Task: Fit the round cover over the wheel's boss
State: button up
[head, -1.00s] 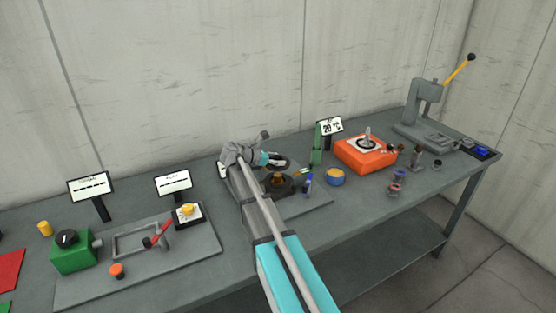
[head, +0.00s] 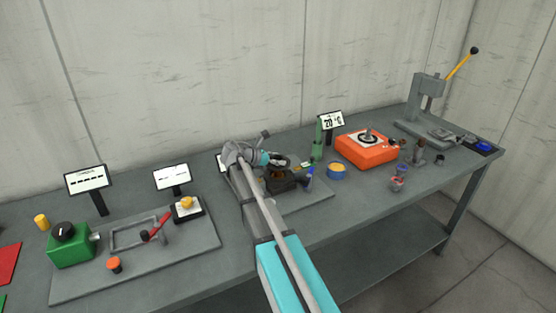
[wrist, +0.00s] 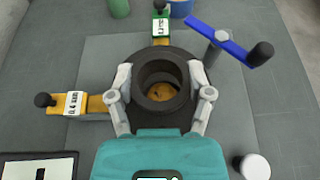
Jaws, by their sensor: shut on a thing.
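The round cover is a dark ring with an open middle (wrist: 140,82). My gripper (wrist: 160,77) is shut on it, one finger on each side. Through its opening in the wrist view shows the brass-coloured boss (wrist: 160,93), roughly centred. The dark wheel (wrist: 160,126) lies below the cover and is partly hidden by it. In the head view my gripper (head: 280,160) is above the wheel (head: 283,182), and some brass shows under the cover, which looks raised above it. The exact gap cannot be told.
Around the wheel are a yellow arm with a label (wrist: 75,104), a green tab (wrist: 160,28) and a blue lever with a black knob (wrist: 222,40). A white knob (wrist: 255,167) is near the right finger. An orange box (head: 366,148) stands further right.

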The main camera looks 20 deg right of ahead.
aim_at(278, 168)
jog(key=shift+f+b, duration=1.95)
jog(key=shift+f, duration=0.1)
jog(key=shift+f, duration=0.15)
jog(key=o, duration=1.3)
jog(key=shift+r, duration=0.2)
